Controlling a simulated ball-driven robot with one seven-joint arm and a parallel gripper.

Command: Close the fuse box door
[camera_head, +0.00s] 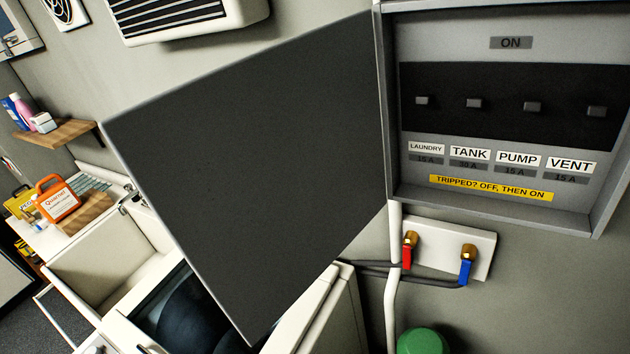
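The fuse box (512,25) is on the wall at the upper right of the head camera view. Its dark grey door (262,170) stands wide open, hinged on the box's left edge and swung out to the left. Inside the box, a black panel carries a row of several switches (473,103). Labels below read LAUNDRY, TANK, PUMP and VENT, over a yellow strip (490,188). My gripper is not in view.
Water taps with a red and a blue handle (465,268) sit on a white plate below the box. A white front-loading machine (125,325) stands below the door. A wooden shelf (62,133) with bottles is at left. A wall unit (190,22) is above. A green round object (422,342) is at the bottom.

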